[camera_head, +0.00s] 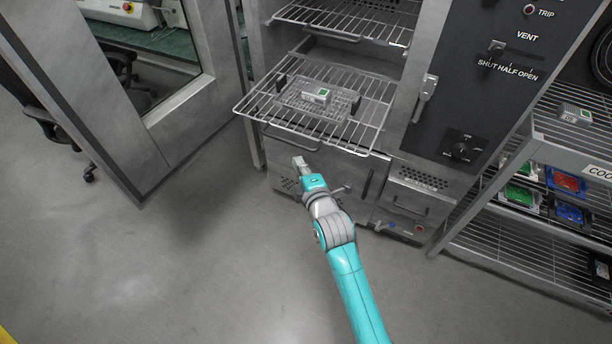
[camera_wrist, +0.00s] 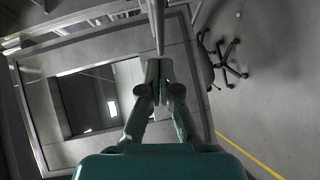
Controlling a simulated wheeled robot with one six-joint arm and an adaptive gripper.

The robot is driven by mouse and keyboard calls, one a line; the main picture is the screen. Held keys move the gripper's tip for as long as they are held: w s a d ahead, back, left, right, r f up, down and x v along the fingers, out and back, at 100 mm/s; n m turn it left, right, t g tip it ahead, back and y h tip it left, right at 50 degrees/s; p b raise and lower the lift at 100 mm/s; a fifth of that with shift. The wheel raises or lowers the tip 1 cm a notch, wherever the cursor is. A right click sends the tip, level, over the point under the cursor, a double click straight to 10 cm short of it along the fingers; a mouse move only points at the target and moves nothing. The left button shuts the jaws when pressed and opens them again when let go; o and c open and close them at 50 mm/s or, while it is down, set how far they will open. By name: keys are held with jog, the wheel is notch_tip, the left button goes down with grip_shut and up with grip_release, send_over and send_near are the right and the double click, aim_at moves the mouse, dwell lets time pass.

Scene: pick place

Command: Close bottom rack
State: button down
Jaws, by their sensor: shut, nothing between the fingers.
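The bottom rack (camera_head: 340,146) is a wire shelf pulled well out of the oven, with its front edge over the floor. My gripper (camera_head: 299,162) shows just below the rack's front edge in the head view, with empty fingers together. In the wrist view my gripper (camera_wrist: 158,72) is also shut, and a metal rod (camera_wrist: 157,25) runs just beyond the fingertips. I cannot tell whether they touch it.
An upper rack (camera_head: 340,20) lies above, in the oven. The oven control panel (camera_head: 470,90) is to the right, beside a metal shelf unit (camera_head: 575,140) with several boxes. A windowed door (camera_head: 160,110) stands at left. The floor (camera_head: 200,260) in front is clear.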

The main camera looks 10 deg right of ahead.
jog(key=w, duration=0.1)
jog(key=w+d, duration=0.2)
jog(key=shift+w+d+f, duration=0.1)
jog(key=shift+w+f, duration=0.25)
jog(key=shift+f, duration=0.05)
